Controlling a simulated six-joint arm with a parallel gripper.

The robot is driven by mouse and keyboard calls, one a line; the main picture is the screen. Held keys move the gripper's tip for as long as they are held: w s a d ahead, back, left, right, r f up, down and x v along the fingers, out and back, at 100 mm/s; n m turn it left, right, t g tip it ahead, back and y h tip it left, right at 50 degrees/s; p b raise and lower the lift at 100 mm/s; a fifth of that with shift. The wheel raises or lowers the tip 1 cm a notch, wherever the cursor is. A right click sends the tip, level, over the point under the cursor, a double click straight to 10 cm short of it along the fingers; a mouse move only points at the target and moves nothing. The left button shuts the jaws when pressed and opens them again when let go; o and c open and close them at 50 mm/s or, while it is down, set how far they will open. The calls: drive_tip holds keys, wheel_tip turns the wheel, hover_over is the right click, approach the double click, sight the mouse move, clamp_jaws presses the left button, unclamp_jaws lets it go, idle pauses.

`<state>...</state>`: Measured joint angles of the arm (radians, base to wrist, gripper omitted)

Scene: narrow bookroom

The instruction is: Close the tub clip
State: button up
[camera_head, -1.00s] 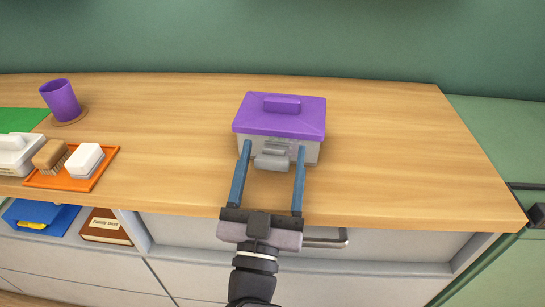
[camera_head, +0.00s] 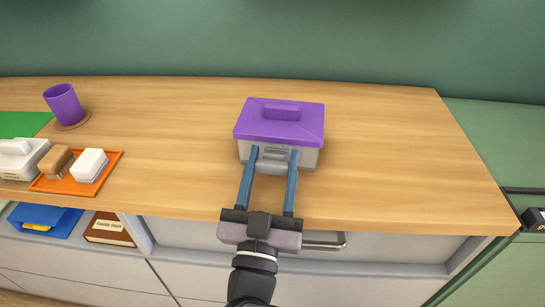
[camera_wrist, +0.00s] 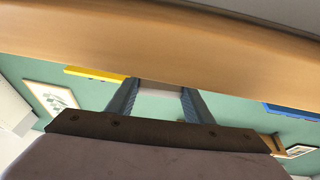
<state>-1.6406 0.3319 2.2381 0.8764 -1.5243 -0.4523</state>
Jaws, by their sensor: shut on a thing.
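A grey tub (camera_head: 307,158) with a purple lid (camera_head: 308,122) stands upright on the wooden counter. The lid lies on top of the tub. A grey clip (camera_head: 270,165) is on the tub's front face and juts out toward me. My gripper (camera_head: 274,152) is in front of the tub, with one blue finger on each side of the clip, shut on it. In the wrist view a pale piece (camera_wrist: 160,86) shows between the two fingertips. The fingers partly hide the clip's sides and the tub's front.
An orange tray (camera_head: 62,187) with a brush (camera_head: 55,161) and a white block (camera_head: 90,165) lies at left. A purple cup (camera_head: 63,104) stands behind it. A drawer handle (camera_head: 326,242) juts below the counter edge. The counter right of the tub is clear.

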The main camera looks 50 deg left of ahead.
drive_tip(key=r+g+h+p, duration=0.1)
drive_tip(key=p, duration=0.3)
drive_tip(key=shift+r, duration=0.4)
drive_tip(key=p, duration=0.2)
drive_tip(key=g+h+p, duration=0.1)
drive_tip(key=p, duration=0.1)
drive_tip(key=shift+w+a+r+g+p, duration=0.2)
drive_tip(key=shift+r+g+p, duration=0.1)
drive_tip(key=shift+p, duration=0.1)
drive_tip(key=g+p, duration=0.1)
drive_tip(key=p, duration=0.2)
drive_tip(key=shift+w+h, duration=0.1)
drive_tip(key=shift+h, duration=0.3)
drive_tip(key=shift+p, duration=0.4)
drive_tip(key=shift+a+f+p, duration=0.1)
drive_tip(key=shift+p, duration=0.3)
drive_tip(key=o, duration=1.1)
drive_tip(key=shift+c, duration=0.2)
